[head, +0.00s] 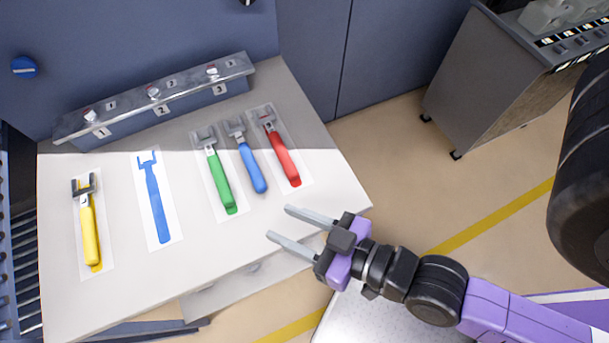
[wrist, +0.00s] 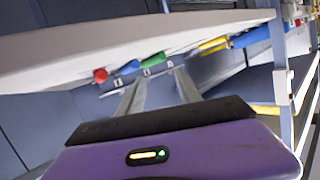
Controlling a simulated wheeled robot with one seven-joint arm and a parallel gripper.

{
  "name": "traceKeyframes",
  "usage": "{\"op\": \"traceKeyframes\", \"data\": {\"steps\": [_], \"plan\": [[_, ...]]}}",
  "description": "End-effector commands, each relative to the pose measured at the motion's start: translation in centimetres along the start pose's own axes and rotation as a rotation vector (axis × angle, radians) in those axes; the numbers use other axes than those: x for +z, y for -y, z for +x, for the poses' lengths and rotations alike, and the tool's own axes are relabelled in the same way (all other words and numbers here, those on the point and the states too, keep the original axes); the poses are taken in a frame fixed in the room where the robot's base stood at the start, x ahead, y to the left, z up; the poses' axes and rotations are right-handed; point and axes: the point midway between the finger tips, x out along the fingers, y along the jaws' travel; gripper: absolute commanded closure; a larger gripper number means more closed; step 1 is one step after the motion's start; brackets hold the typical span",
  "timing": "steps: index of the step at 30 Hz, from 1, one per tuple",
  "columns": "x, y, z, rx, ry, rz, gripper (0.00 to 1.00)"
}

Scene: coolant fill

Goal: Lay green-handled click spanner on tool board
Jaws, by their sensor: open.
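The green-handled click spanner (head: 218,175) lies on a white card on the pale tool board (head: 120,290), with a bit of green outline showing at its handle end. Its green handle end also shows in the wrist view (wrist: 151,59). My gripper (head: 278,222) is open and empty. Its fingers point toward the board near its front right edge, right of and apart from the green spanner. The two fingers also show in the wrist view (wrist: 158,80), with nothing between them. Whether the fingertips are above the board surface is hard to tell.
A blue spanner (head: 250,165) lies close between the green one and a red spanner (head: 282,155). A yellow spanner (head: 89,230) lies far left. A card with a bare blue outline (head: 157,205) is empty. A numbered metal rail (head: 155,100) runs along the back.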

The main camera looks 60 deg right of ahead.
Motion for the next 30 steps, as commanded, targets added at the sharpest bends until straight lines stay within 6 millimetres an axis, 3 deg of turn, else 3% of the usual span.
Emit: {"op": "traceKeyframes", "data": {"steps": [1,3,9,30], "plan": [[0.3,-1.0,-2.0,0.01,0.009,-0.021,0.59],[0.1,-2.1,-4.0,0.019,0.007,-0.046,0.59],[-0.8,-3.7,-7.5,0.014,-0.003,-0.098,0.59],[-1.0,-3.9,-7.9,0.011,-0.007,-0.107,0.59]]}}
